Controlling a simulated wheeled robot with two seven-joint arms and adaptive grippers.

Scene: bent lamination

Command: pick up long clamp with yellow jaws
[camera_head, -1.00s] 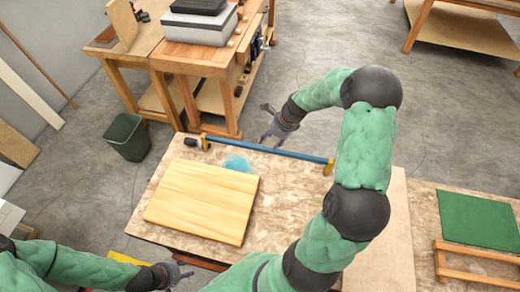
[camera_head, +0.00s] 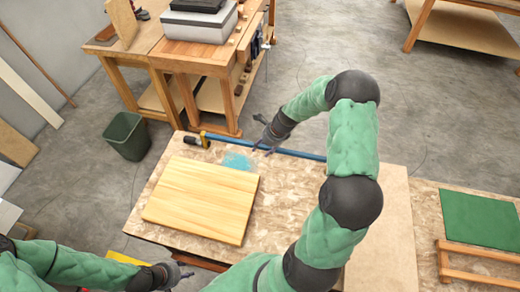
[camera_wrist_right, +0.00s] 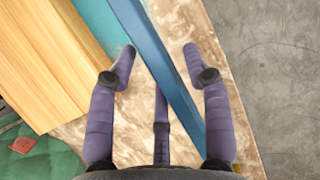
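The long clamp (camera_head: 300,153) has a blue bar and lies along the far edge of the workbench. One yellow jaw (camera_head: 204,140) shows near its black end at the left; its right end is hidden behind my right arm. My right gripper (camera_head: 262,149) is at the bar, left of its middle. In the right wrist view, the blue bar (camera_wrist_right: 150,55) runs between the spread fingers of my right gripper (camera_wrist_right: 158,60), which is open and not closed on it. My left gripper (camera_head: 184,273) is low at the left, near the front of the bench; its fingers are too small to judge.
A light wooden board (camera_head: 200,198) lies on the workbench (camera_head: 280,205), with a light-blue patch (camera_head: 237,161) behind it. A green bin (camera_head: 127,136) stands on the floor at the left. A green mat (camera_head: 480,220) lies at the right.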

